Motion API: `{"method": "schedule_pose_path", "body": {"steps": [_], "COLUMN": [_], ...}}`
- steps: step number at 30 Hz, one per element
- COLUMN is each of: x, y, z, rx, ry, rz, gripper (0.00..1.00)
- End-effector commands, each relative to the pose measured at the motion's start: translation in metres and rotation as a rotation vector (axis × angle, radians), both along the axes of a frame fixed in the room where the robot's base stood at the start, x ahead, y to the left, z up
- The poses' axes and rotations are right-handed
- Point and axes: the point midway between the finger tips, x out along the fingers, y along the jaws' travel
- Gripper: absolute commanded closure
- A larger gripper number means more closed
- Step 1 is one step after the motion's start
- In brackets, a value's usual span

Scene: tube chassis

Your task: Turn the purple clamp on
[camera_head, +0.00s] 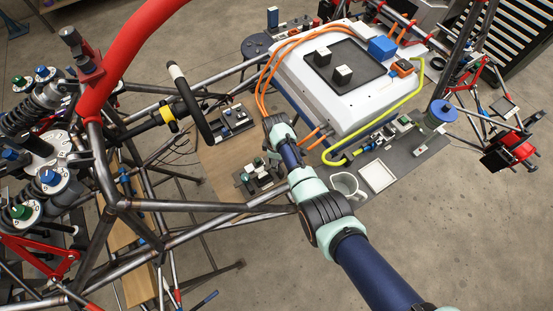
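I cannot make out a purple clamp in the head view. A small cluster of dark, white and green parts (258,177) sits on the wooden board, just left of my arm. A similar dark fixture (232,121) stands further back on the board. My arm reaches in from the lower right, with its far wrist joint over the board between these two groups. The fingers of my gripper cannot be told apart from the parts around the wrist, and nothing is visibly held.
Steel frame tubes (160,205) and a thick red tube (128,50) fill the left side. A white battery box (300,75) with orange cables stands behind my arm. Open floor lies at lower right.

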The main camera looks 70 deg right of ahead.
Motion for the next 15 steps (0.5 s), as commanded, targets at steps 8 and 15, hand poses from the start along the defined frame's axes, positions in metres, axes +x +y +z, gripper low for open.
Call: {"method": "schedule_pose_path", "body": {"steps": [8,15], "x": [0.001,0.001], "y": [-0.001,-0.001], "z": [0.032,0.092], "rx": [-0.005,-0.003], "ry": [-0.004,-0.002], "rz": [0.000,0.000], "gripper": [0.44,0.44]}}
